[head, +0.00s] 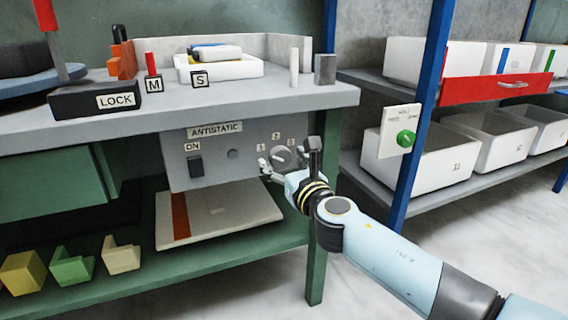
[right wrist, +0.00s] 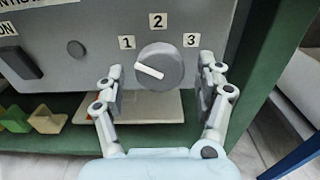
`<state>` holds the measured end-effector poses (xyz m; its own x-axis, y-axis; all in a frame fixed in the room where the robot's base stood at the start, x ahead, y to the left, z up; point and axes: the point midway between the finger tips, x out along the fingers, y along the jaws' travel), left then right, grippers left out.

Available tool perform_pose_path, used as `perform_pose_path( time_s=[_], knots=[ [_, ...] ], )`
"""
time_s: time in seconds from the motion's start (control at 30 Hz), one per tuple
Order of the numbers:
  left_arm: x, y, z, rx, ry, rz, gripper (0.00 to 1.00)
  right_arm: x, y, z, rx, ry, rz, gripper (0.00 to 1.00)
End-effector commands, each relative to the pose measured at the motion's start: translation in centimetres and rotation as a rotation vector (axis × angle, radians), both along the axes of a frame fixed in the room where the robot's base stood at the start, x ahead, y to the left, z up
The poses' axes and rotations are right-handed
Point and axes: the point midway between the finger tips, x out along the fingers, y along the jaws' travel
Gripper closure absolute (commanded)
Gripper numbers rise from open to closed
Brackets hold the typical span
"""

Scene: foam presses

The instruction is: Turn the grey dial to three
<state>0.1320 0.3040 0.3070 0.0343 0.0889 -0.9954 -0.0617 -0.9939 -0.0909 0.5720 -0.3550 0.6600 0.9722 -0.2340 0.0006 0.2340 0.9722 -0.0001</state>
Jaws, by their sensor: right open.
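The grey dial (head: 281,156) is round and sits on the front of the grey ANTISTATIC panel (head: 215,172). In the right wrist view the dial (right wrist: 165,62) has a white bar mark that slants up and left, toward the 1 side. Plates 1 (right wrist: 127,42), 2 (right wrist: 158,21) and 3 (right wrist: 191,40) stand around its top. My right gripper (right wrist: 161,68) is open, with one finger on each side of the dial and gaps between. In the head view the right gripper (head: 290,158) is in front of the panel. My left gripper is not in view.
An ON switch (head: 195,166) and a small round button (head: 232,154) are on the same panel. The worktop (head: 120,122) juts out above, and a green leg (head: 318,260) stands close right. A white flat box (head: 225,208) lies below.

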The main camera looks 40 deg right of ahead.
Motion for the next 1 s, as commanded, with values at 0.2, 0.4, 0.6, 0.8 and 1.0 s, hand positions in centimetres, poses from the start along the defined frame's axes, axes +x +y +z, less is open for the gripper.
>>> perform_pose_path(
  time_s=[0.2, 0.4, 0.6, 0.8, 1.0],
  knots=[
    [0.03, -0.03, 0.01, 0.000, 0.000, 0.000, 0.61, 0.06, -0.02, -0.05, 0.000, 0.001, 0.000, 0.29],
    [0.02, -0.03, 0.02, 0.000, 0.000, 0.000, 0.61, 0.04, -0.01, -0.05, 0.000, 0.001, 0.000, 0.51],
    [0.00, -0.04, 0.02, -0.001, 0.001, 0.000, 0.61, 0.03, 0.00, -0.05, 0.000, 0.001, 0.000, 0.77],
    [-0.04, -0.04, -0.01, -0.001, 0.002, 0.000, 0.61, 0.03, 0.00, -0.07, 0.005, 0.000, 0.001, 0.85],
    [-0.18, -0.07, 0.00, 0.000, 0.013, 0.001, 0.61, 0.03, 0.02, -0.13, 0.053, -0.012, 0.001, 0.85]
  ],
)
